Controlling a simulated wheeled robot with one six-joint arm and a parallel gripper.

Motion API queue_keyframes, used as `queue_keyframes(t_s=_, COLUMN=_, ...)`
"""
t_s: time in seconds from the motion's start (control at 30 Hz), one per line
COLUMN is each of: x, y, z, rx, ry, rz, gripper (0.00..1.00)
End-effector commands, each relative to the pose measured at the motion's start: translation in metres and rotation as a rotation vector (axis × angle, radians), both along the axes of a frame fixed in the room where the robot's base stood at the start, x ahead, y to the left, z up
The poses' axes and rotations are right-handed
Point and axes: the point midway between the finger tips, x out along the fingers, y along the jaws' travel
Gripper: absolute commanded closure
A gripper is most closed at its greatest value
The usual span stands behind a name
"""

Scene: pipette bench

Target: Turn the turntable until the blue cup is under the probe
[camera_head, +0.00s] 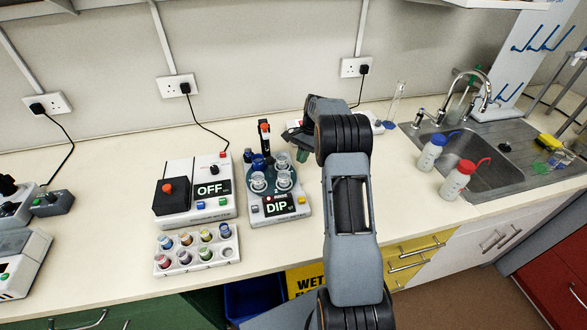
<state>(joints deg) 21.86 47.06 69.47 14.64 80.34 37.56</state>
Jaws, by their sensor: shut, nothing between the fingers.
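The turntable (270,187) is a dark blue-grey disc on a white unit whose display reads DIP. Several clear cups stand on it. The blue cup (258,162) appears to be at the disc's back left. I cannot tell which cup is exactly below the probe. My gripper (301,153) is shut and empty, just right of the turntable's back right side and partly hidden by my arm. I cannot tell if it touches the disc.
Left of the turntable stands a white device (196,207) with a display reading OFF. In front of that is a white rack (197,249) of coloured vials. Two wash bottles (458,180) and a sink (490,165) are at the right.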

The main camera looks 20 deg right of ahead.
Motion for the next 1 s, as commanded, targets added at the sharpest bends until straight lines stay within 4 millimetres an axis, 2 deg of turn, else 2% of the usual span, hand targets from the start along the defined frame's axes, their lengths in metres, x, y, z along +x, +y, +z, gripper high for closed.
queue_keyframes(t_s=0.17, x=-0.006, y=0.013, z=-0.024, rx=0.002, ry=0.001, rz=0.002, gripper=1.0)
queue_keyframes(t_s=0.3, x=-0.014, y=0.029, z=-0.022, rx=0.0, ry=0.0, rz=0.002, gripper=1.0)
queue_keyframes(t_s=0.5, x=-0.02, y=0.042, z=-0.023, rx=-0.001, ry=-0.001, rz=0.001, gripper=1.0)
queue_keyframes(t_s=1.0, x=-0.022, y=0.045, z=-0.024, rx=0.0, ry=-0.001, rz=0.0, gripper=1.0)
